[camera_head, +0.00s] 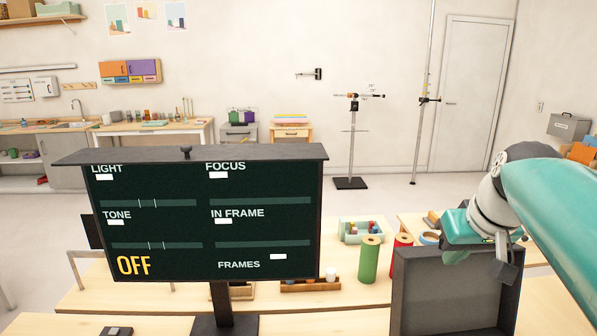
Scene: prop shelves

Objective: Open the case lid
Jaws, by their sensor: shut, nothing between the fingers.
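A dark grey panel with a raised rim, which looks like the case lid (425,292), stands upright at the lower right. Its hollow inner face is turned toward me. The lower part and any case body are cut off by the bottom of the picture. My gripper (507,272) is shut and empty at the panel's upper right, overlapping its top edge in this view. I cannot tell whether it touches the panel.
A dark display board (205,222) reading OFF stands on the table to the left. Behind the panel are a green spool (369,260), a red spool (402,242) and a pale tray of small items (362,231). Bare tabletop (340,298) lies between board and panel.

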